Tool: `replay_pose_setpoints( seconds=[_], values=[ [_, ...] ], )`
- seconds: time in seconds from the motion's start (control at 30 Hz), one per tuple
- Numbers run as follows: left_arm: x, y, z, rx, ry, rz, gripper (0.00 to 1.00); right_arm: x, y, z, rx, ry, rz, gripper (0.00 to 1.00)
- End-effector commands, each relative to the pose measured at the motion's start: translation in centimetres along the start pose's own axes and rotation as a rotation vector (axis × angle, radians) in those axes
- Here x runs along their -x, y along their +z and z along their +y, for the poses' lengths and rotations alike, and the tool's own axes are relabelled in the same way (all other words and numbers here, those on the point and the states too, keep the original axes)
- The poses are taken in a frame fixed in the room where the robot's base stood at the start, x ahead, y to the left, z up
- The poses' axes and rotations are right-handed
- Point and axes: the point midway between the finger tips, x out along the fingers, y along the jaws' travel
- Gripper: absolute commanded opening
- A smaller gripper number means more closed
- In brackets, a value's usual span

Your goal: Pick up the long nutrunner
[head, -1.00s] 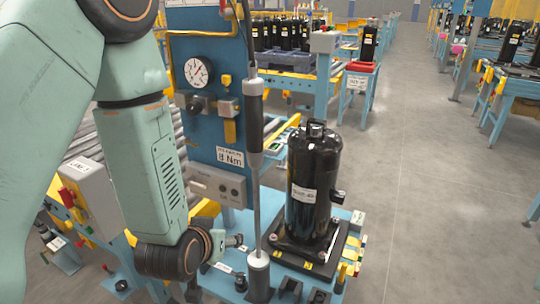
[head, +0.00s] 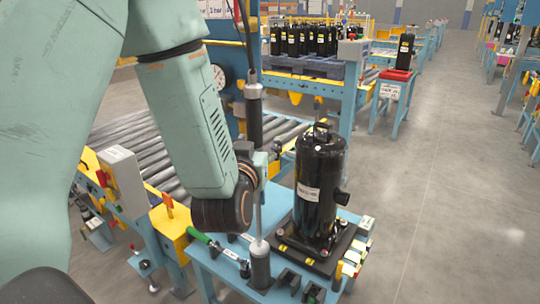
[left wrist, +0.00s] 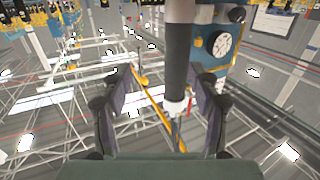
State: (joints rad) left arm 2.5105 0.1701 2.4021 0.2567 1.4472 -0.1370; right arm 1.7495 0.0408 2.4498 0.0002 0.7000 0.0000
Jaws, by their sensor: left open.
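The long nutrunner (head: 254,115) hangs upright, with a dark grip and a thin grey shaft running down to a grey cylindrical holder (head: 260,265) on the blue bench. My left gripper (head: 262,168) is at the shaft just below the dark grip, partly hidden by my own wrist. In the left wrist view the open fingers (left wrist: 160,112) stand on either side of the nutrunner (left wrist: 178,60), with gaps visible on both sides. Whether the tool is fully between the fingers in depth is hard to tell. My right gripper is in neither view.
A black compressor (head: 319,185) stands on the blue bench right of the nutrunner, close to it. A blue panel with a gauge (left wrist: 221,43) is behind the tool. A roller conveyor (head: 150,150) runs at the left. Open floor (head: 430,220) lies to the right.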

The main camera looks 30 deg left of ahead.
Motion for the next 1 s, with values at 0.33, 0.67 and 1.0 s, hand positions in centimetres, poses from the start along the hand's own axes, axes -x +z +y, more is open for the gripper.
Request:
replay_pose_setpoints(
  seconds=[0.33, 0.67, 1.0],
  values=[
    [-2.0, -1.6, -1.2, -0.018, -0.025, 0.062, 0.61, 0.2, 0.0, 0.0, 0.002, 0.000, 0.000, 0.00],
    [-6.0, -3.0, -2.1, -0.017, -0.024, 0.062, 0.61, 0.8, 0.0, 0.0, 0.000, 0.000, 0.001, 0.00],
    [-7.9, -2.9, -1.7, -0.022, -0.019, 0.060, 0.61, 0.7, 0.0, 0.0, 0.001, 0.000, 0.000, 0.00]
  ],
)
